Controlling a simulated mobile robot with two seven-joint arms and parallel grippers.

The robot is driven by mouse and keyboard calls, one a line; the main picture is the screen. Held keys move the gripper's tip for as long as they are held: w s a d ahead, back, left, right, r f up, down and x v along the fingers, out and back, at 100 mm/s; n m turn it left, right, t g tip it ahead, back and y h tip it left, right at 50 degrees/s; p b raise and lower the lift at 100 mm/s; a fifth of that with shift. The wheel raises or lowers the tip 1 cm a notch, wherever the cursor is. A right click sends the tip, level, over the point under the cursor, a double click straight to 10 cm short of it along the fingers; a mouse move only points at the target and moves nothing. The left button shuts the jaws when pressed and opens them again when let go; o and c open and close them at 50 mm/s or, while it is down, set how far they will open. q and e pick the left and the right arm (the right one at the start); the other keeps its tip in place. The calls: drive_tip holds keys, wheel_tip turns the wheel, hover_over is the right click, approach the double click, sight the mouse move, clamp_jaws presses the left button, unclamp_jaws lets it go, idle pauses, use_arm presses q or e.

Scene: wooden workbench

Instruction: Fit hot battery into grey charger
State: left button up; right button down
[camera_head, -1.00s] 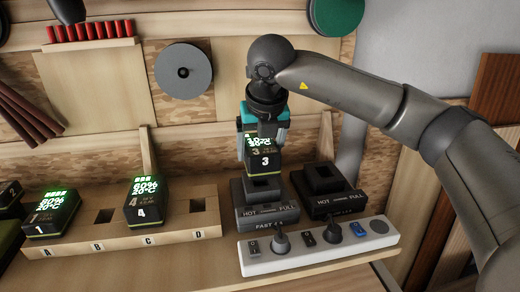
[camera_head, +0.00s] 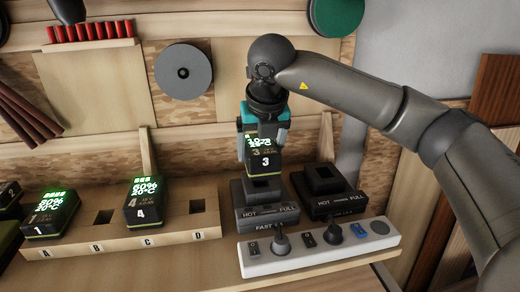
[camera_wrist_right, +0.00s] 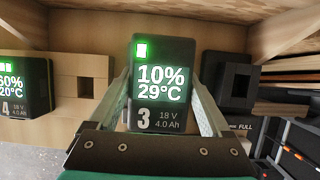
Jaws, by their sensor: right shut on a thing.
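Battery 3 (camera_head: 265,160) is a black block with a lit green and white display. In the right wrist view, battery 3 (camera_wrist_right: 161,85) reads 10% and 29°C. My right gripper (camera_head: 262,146) is shut on it, with one finger on each side in the wrist view (camera_wrist_right: 161,100). It holds the battery upright at the raised socket of the grey charger (camera_head: 266,215), marked HOT, FULL and FAST. The battery hides part of the socket, and I cannot tell whether they touch. My left gripper is not in view.
A black charger (camera_head: 336,203) with an empty socket stands right of the grey one. A white power strip (camera_head: 310,253) lies in front. A wooden rack (camera_head: 180,234) labelled A to D holds battery 1 (camera_head: 48,213) and battery 4 (camera_head: 144,203); slots B and D are empty.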

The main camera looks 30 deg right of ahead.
drive_tip(key=shift+f, duration=0.1)
drive_tip(key=shift+f+b, duration=0.95)
drive_tip(key=shift+b, duration=0.1)
drive_tip(key=shift+f+b, duration=0.75)
drive_tip(key=shift+f, duration=0.05)
drive_tip(key=shift+c, duration=0.6)
unclamp_jaws()
drive_tip(key=shift+o, duration=0.6)
drive_tip(key=shift+f, duration=0.1)
